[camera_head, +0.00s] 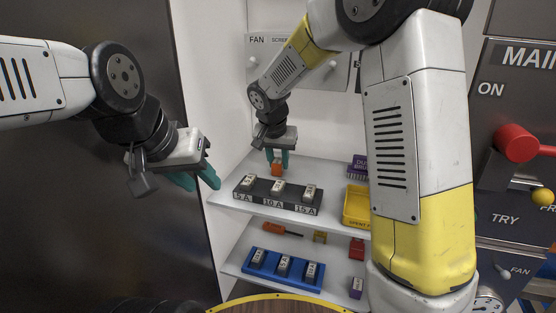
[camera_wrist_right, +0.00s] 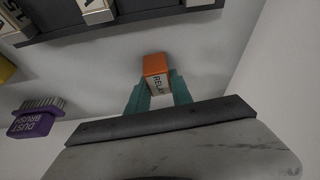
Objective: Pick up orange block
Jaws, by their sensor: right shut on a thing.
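The orange block (camera_wrist_right: 156,66) has an orange end and a pale side with dark lettering that looks like "RELAY". In the head view, the orange block (camera_head: 277,170) is at the upper shelf, behind the row of fuses. My right gripper (camera_head: 278,158) points down, shut on the block with its teal fingers on either side. The right wrist view also shows the right gripper's fingers (camera_wrist_right: 158,95) gripping it. I cannot tell whether the block touches the shelf. My left gripper (camera_head: 197,180) is open and empty, in front of the dark panel at left.
A black fuse rack (camera_head: 275,195) stands on the upper shelf, with a purple dust brush (camera_head: 358,166) and yellow bin (camera_head: 356,206) to the right. The lower shelf holds a blue rack (camera_head: 283,270) and an orange-handled screwdriver (camera_head: 275,228). A red lever (camera_head: 515,143) is at far right.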

